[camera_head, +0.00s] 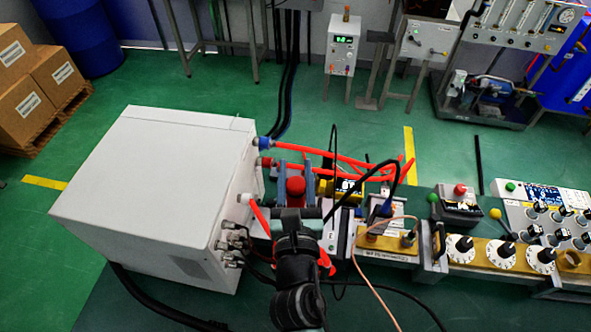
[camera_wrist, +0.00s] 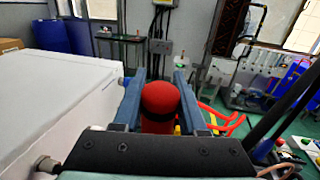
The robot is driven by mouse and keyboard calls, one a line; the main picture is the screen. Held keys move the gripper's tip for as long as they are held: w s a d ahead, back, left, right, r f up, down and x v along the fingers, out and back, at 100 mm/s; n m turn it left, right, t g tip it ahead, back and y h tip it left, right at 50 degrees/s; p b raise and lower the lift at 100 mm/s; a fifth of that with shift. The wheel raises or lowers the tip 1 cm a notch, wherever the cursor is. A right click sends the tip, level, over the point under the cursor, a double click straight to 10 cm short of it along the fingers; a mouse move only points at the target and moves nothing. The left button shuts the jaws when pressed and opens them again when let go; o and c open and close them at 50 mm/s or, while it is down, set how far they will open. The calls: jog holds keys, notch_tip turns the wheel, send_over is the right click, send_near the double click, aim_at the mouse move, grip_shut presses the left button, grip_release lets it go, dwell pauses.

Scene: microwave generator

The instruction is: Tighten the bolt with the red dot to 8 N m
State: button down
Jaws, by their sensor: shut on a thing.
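My gripper (camera_head: 295,172) is shut on a red round-topped cylinder (camera_head: 295,188), which stands up between its blue-grey fingers beside the white cabinet. In the wrist view the gripper (camera_wrist: 160,76) has one finger on each side of the red cylinder (camera_wrist: 160,105). The cylinder's lower end is hidden, so I cannot tell what it joins or rests on. A yellow device with a small lit display (camera_head: 345,187) lies just right of the gripper. I cannot make out a bolt with a red dot in either view.
The large white cabinet (camera_head: 150,190) stands close on the left, with hose fittings on its right side. Red hoses (camera_head: 345,161) and dark cables run around the gripper. A bench with dials (camera_head: 500,255) extends right. Green floor is open behind.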

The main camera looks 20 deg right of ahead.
jog(key=shift+f+b, duration=2.4)
jog(key=shift+f, duration=0.3)
jog(key=shift+f+b, duration=0.7)
jog(key=shift+f, duration=0.45)
dwell(0.6)
dwell(1.2)
notch_tip(320, 180, up, 10)
jog(key=p, duration=0.9)
jog(key=shift+f, duration=0.25)
